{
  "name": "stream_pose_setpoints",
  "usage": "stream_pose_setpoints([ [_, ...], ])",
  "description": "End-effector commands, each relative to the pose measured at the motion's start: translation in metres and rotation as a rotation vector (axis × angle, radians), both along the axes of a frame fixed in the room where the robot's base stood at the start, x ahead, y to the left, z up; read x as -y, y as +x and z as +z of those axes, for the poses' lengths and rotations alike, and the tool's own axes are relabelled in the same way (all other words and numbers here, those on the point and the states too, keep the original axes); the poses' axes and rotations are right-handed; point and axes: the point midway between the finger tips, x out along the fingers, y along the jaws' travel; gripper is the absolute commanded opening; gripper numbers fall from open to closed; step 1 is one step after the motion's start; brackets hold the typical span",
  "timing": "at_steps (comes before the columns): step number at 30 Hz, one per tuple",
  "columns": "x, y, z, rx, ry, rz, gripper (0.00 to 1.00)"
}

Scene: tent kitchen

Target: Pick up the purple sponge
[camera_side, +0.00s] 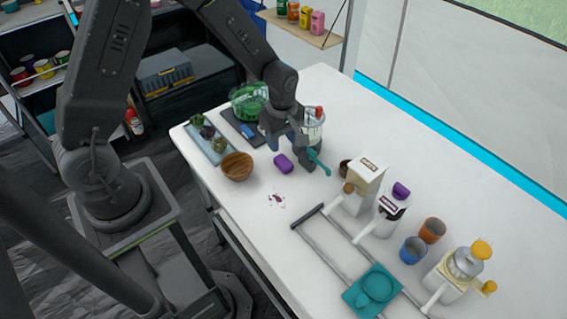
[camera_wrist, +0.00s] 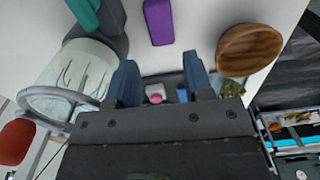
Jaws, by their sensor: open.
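The purple sponge (camera_side: 283,163) lies on the white table, just right of a wooden bowl. My gripper (camera_side: 272,143) is above the table just behind the sponge in the side view. Its two fingers (camera_wrist: 161,78) are apart in the wrist view, with no sponge between them.
The wooden bowl (camera_side: 237,167) stands left of the sponge. A clear jar (camera_side: 313,127) and a dark grey device with a teal handle (camera_side: 319,161) stand close on the right. Purple stains (camera_side: 276,200) mark the table in front; a grey rail (camera_side: 306,217) lies farther forward.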

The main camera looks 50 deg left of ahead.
Motion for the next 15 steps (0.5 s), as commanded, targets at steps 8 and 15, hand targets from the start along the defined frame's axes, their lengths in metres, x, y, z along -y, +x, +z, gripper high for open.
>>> stream_pose_setpoints([
  [8,0.001,-0.001,-0.022,-0.001,0.0,-0.002,0.47],
  [15,0.006,-0.003,-0.057,-0.003,0.0,-0.003,0.47],
])
